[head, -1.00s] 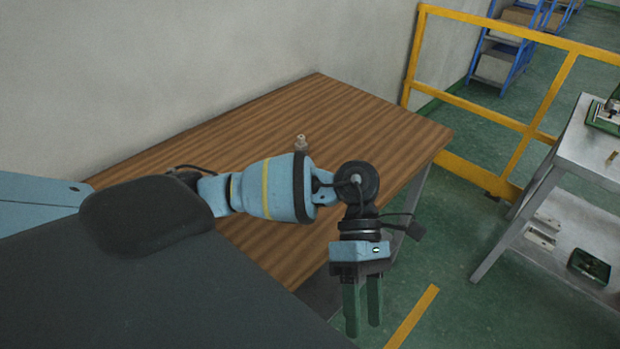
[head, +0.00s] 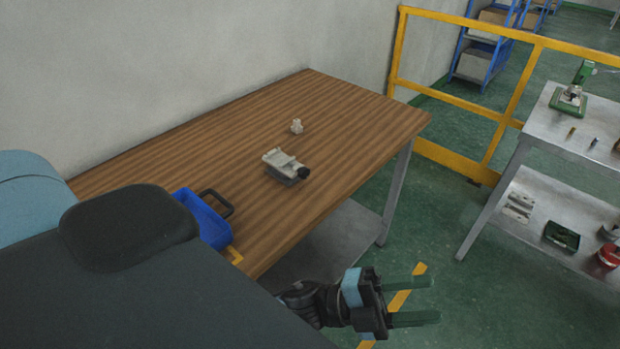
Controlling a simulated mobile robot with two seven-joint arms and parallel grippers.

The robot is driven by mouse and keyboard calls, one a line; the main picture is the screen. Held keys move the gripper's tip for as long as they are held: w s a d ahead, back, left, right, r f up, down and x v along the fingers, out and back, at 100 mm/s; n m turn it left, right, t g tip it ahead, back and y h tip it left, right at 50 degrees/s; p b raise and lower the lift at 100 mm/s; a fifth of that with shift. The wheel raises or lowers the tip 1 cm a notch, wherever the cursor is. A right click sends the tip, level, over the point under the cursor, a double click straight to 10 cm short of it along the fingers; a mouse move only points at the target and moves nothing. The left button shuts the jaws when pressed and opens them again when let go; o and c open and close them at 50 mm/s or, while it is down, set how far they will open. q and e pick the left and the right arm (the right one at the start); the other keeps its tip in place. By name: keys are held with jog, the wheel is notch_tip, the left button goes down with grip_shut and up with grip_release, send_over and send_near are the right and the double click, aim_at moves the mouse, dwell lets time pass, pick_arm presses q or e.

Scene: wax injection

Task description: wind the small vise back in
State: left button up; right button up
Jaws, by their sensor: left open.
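The small vise (head: 283,163) sits on the wooden table (head: 345,120), near its middle. It is pale grey, with a dark round end at its right side. It is too small in view to tell how far its jaws stand apart. My left gripper (head: 412,300) is low in front of the table, over the green floor and well apart from the vise. Its two green fingers point right, spread apart with nothing between them. My right gripper does not show.
A small pale fitting (head: 296,126) stands behind the vise. A blue bin (head: 204,220) with a dark handle is at the table's front left. A metal bench (head: 560,130) with a green-based device (head: 569,100) stands right. A yellow railing (head: 480,100) runs behind.

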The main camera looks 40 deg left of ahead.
pick_arm(q)
jog(key=s+a+f+n+y, duration=0.3)
jog(key=a+f+n+y, duration=0.1)
jog(key=f+n, duration=0.3)
jog(key=s+a+f+n+y, duration=0.4)
jog(key=f+n+y, duration=0.3)
jog(key=f, duration=0.2)
jog(key=s+a+f+n+y, duration=0.4)
jog(key=a+f+n+y, duration=0.1)
jog(key=f+n+y, duration=0.1)
notch_tip(320, 180, down, 2)
jog(key=shift+s+a+f+n+p, duration=0.15)
jog(key=shift+a+f+n+p, duration=0.15)
jog(key=shift+n, duration=0.4)
jog(key=s+f, duration=0.1)
jog(key=s, duration=0.1)
jog(key=s+a+f+n+g, duration=0.1)
jog(key=s, duration=0.1)
jog(key=s+a+f+n+g+y, duration=0.1)
jog(key=s+f, duration=0.1)
jog(key=s, duration=0.1)
jog(key=shift+s+f, duration=0.15)
jog(key=shift+s, duration=0.1)
jog(key=shift+c, duration=1.3)
jog(key=shift+s+a, duration=0.1)
jog(key=shift+c, duration=0.4)
